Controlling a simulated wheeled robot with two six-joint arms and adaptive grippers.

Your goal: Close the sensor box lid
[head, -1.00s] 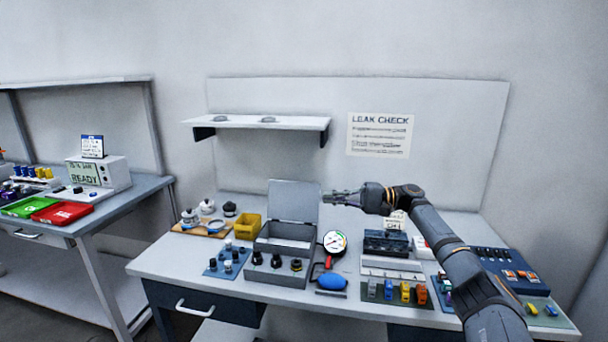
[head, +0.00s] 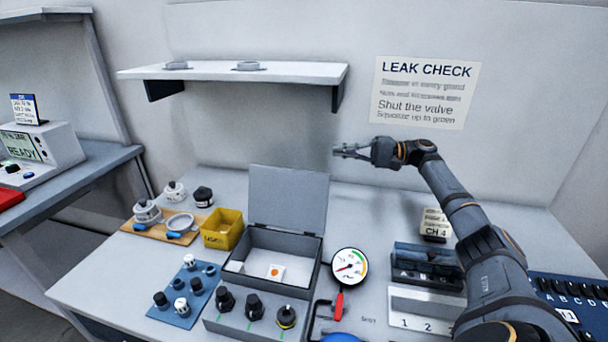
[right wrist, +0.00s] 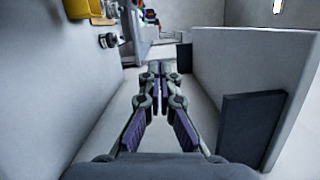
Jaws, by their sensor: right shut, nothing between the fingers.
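The grey sensor box (head: 270,240) stands on the bench with its lid (head: 288,200) open, standing roughly upright at the back. A white piece with an orange dot (head: 275,272) lies inside. Several dark round fittings, one with a yellow ring (head: 286,315), stand along the front. My right gripper (head: 345,151) is shut and empty, pointing left, above and right of the lid's top right corner, apart from it in the picture. Its closed fingers show in the right wrist view (right wrist: 160,82). My left gripper is not in view.
A wall shelf (head: 235,72) with dark brackets hangs above left of my right gripper. A yellow bin (head: 222,230) stands left of the box. A dial gauge (head: 348,266) with a red valve stands right of it. A blue mat (head: 178,300) with small parts lies front left.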

